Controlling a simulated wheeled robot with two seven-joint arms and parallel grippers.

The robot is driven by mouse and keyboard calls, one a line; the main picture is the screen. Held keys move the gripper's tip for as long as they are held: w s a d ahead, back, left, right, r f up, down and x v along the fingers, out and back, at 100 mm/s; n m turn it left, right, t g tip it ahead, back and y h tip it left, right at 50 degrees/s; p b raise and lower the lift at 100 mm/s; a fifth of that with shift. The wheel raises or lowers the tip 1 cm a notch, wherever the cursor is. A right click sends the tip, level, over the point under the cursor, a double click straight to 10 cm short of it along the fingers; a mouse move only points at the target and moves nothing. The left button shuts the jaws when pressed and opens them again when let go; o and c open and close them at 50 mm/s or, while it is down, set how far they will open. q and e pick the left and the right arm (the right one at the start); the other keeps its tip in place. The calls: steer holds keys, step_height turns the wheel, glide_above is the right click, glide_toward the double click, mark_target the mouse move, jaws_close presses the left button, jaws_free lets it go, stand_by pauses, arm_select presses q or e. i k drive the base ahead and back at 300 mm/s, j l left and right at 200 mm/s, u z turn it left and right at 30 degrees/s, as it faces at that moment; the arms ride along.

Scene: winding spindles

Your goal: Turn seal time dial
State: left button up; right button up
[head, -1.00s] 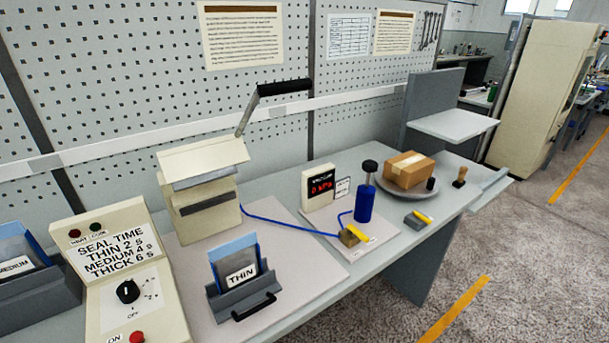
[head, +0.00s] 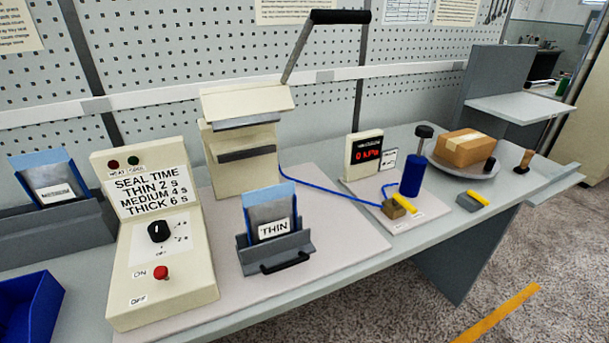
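The seal time dial (head: 160,231) is a round black knob on the sloped face of a cream control box (head: 193,289) at the left of the bench. Its white pointer line looks roughly upright, toward the top of the knob. Small marks sit to its right and below it, too small to read surely. A label (head: 151,191) above reads SEAL TIME, THIN 2 s, MEDIUM 4 s, THICK 6 s. Neither of my grippers is in view.
A holder (head: 275,252) with a pouch marked THIN stands right of the box, before a cream sealer (head: 240,160) with a raised lever. A MEDIUM pouch (head: 52,186) is behind left; a blue bin (head: 30,305) is front left. A gauge and cardboard box (head: 468,148) are further right.

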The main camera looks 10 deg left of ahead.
mark_target(159, 231)
steer(key=u, duration=1.35)
